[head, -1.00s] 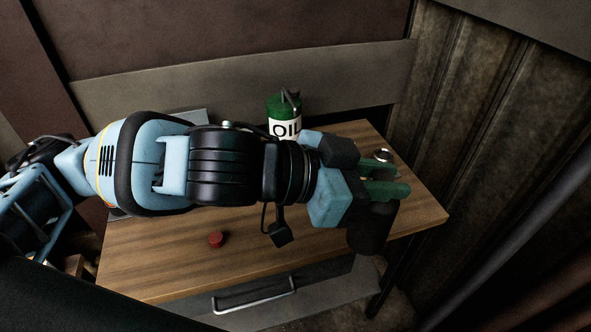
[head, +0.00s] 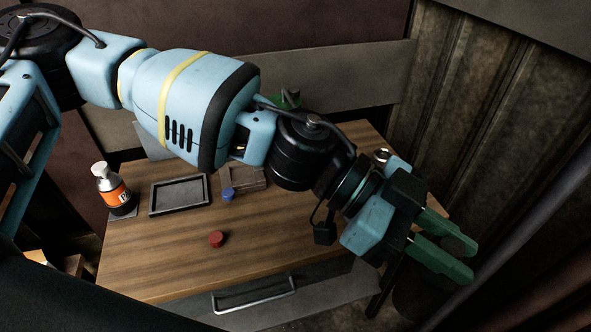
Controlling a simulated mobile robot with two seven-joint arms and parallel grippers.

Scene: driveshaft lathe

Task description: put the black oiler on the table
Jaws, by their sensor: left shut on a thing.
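My left gripper (head: 443,250) reaches across from the left, past the table's front right corner. Its green fingers are shut on the black oiler (head: 418,298), a dark rounded body that shows dimly below and between them. The oiler hangs out beyond the table edge; its lower part blends into the shadow. The wooden table (head: 165,260) lies below and left of the gripper, with bare top at its front. My right gripper is not in view.
On the table are an orange-labelled bottle (head: 115,192), a grey tray (head: 180,195), a blue cap (head: 228,195), a red cap (head: 217,239) and a small silver item (head: 382,155). A green oil can (head: 287,100) is mostly hidden by my arm. A corrugated wall stands right.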

